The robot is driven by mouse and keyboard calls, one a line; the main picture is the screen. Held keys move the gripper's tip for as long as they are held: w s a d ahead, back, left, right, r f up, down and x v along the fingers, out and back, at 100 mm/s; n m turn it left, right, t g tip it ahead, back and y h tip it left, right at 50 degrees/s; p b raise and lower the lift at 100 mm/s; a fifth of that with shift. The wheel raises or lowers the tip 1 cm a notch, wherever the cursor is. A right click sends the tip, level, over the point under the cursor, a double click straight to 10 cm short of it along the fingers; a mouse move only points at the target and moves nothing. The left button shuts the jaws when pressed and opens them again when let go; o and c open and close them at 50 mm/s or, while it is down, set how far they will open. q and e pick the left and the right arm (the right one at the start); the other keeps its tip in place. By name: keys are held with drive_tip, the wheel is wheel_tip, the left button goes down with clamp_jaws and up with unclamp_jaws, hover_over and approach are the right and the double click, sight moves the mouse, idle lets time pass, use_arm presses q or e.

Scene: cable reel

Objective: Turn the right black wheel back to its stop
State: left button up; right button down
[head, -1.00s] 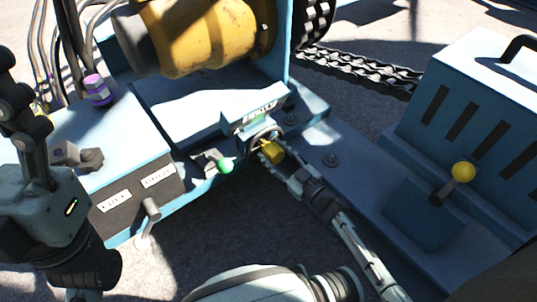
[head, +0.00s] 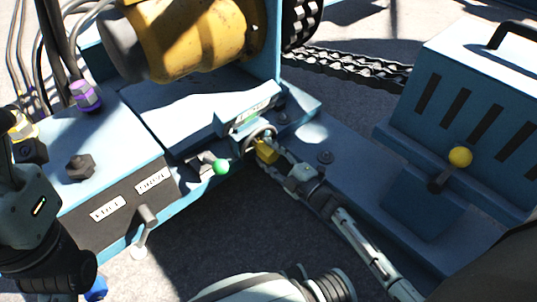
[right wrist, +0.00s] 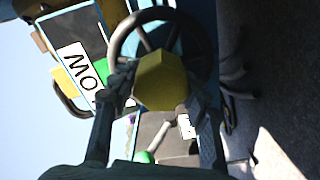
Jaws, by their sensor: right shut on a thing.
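The right black wheel (head: 250,140) stands upright at the front of the blue frame, below a small label. In the right wrist view its dark rim (right wrist: 118,45) and spokes show behind a yellow hexagonal knob (right wrist: 160,82). My right gripper (head: 272,154) reaches in from the lower right. In the right wrist view my right gripper (right wrist: 158,95) has a finger on each side of the yellow knob and is shut on it. The knob hides part of the wheel. My left gripper (head: 17,118) is at the far left edge, its fingers mostly unclear.
A green-tipped lever (head: 221,167) sits just left of the wheel. A labelled blue box (head: 120,180) stands at the left, with a purple hexagonal plug (head: 85,95). A blue cabinet (head: 475,100) with a yellow-ball lever (head: 460,157) is at the right. A yellow drum (head: 195,38) is behind.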

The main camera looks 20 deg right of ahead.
drive_tip(key=n+b, duration=0.1)
drive_tip(key=n, duration=0.4)
drive_tip(key=shift+f+b, duration=0.1)
drive_tip(key=shift+b, duration=0.2)
drive_tip(key=shift+n, duration=0.3)
drive_tip(key=c, duration=0.8)
unclamp_jaws()
drive_tip(key=shift+o, duration=0.2)
drive_tip(key=v, duration=1.2)
